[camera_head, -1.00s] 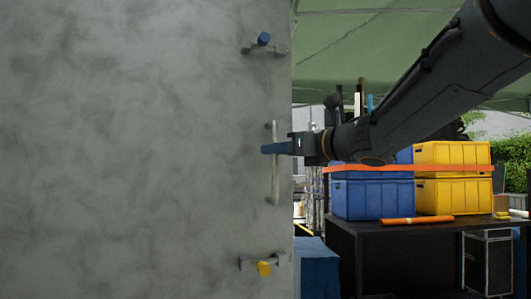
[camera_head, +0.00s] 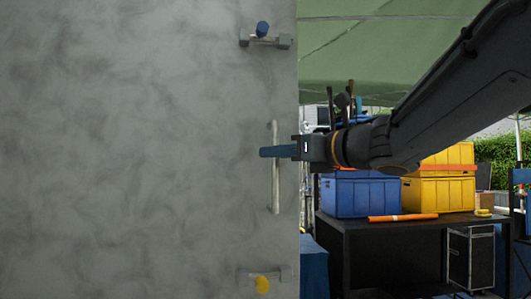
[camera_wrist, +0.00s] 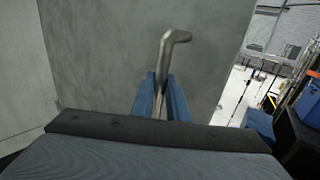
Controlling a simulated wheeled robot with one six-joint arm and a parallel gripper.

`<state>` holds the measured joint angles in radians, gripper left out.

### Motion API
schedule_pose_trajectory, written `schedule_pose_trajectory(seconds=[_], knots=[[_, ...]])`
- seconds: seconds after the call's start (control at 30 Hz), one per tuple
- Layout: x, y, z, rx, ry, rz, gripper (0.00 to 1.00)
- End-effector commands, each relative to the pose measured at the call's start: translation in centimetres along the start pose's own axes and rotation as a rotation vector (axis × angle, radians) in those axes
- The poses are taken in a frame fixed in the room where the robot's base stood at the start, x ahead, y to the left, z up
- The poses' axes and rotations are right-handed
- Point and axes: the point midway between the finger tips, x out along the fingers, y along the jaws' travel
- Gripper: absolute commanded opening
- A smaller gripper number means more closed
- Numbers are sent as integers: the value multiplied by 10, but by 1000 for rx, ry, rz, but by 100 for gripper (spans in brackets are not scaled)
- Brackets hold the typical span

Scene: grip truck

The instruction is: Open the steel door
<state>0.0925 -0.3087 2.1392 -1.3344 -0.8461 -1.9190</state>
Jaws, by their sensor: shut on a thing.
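The steel door (camera_head: 140,150) is a large mottled grey panel filling the left of the head view. Its vertical bar handle (camera_head: 275,190) is near the door's right edge. My gripper (camera_head: 278,151) reaches in from the right and is shut on the handle around its upper middle. In the wrist view the blue fingers (camera_wrist: 161,97) lie on both sides of the metal handle (camera_wrist: 172,50), whose bent end sticks out beyond them. A latch with a blue knob (camera_head: 262,29) is above the handle, and one with a yellow knob (camera_head: 262,284) is below.
To the right, a black table (camera_head: 390,226) holds blue bins (camera_head: 355,197), yellow bins (camera_head: 440,195) and an orange roll (camera_head: 403,217). A black case (camera_head: 470,258) stands under the table. A green canopy (camera_head: 370,50) is overhead. In the wrist view, open floor shows past the door's right edge.

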Motion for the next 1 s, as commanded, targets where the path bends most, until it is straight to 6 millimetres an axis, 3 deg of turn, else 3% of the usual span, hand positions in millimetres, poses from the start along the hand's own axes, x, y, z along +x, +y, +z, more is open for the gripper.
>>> schedule_pose_trajectory(seconds=[0.03,0.07,0.17,0.57,1.0], knots=[[0,1,1,-1,-2,3,0],[0,1,1,-1,-2,3,16],[0,1,1,-1,-1,2,32],[-2,0,1,0,1,0,32],[-35,0,4,1,2,-1,32]])
